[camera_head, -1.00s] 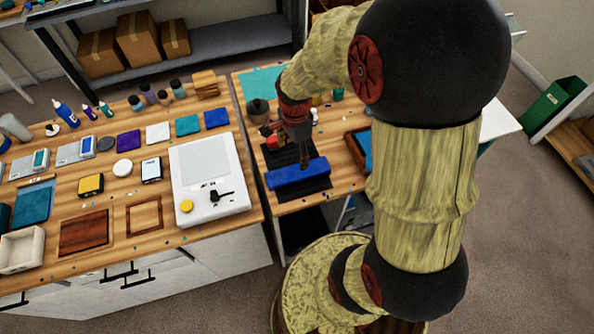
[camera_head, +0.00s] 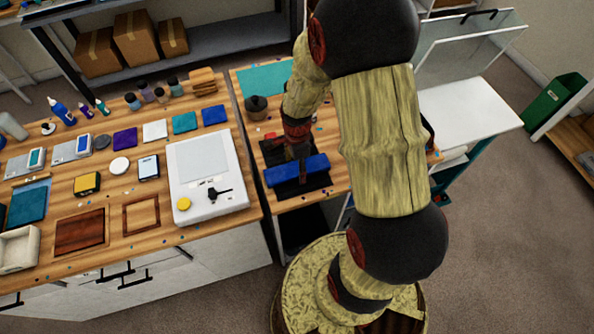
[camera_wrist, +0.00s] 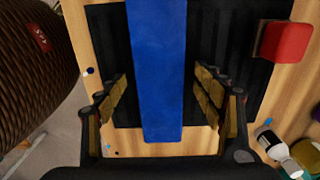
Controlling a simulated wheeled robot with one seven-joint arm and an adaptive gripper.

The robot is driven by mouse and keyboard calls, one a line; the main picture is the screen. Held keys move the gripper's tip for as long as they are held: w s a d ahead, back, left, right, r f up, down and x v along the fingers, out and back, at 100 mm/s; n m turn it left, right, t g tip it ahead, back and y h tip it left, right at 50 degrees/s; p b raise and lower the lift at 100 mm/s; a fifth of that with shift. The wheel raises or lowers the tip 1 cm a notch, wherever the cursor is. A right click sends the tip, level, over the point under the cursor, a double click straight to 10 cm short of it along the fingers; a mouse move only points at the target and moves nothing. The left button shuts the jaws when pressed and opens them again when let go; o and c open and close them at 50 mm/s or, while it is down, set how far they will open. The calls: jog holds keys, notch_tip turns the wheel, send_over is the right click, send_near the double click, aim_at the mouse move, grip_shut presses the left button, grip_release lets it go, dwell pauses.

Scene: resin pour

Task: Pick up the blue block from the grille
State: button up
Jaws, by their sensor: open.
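The blue block (camera_head: 296,170) is a long bar lying on the dark grille (camera_head: 312,184) on the wooden table. In the wrist view the blue block (camera_wrist: 158,70) runs lengthwise between the two fingers, and the dark ribbed grille (camera_wrist: 215,45) shows on both sides of it. My gripper (camera_wrist: 162,98) is open, with one finger on each side of the block and a visible gap to each. In the head view my gripper (camera_head: 299,150) is at the block's far side, partly hidden by my arm. Whether the fingers are level with the block is hard to tell.
A red block (camera_wrist: 286,42) lies right of the grille in the wrist view, with small bottles (camera_wrist: 270,140) below it. A dark pot (camera_head: 256,107) stands behind the grille. A white device (camera_head: 208,175) sits on the bench to the left. A teal mat (camera_head: 264,78) lies at the back.

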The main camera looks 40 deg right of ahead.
jog(key=c, duration=1.5)
jog(key=shift+r, duration=0.15)
jog(key=shift+c, duration=0.6)
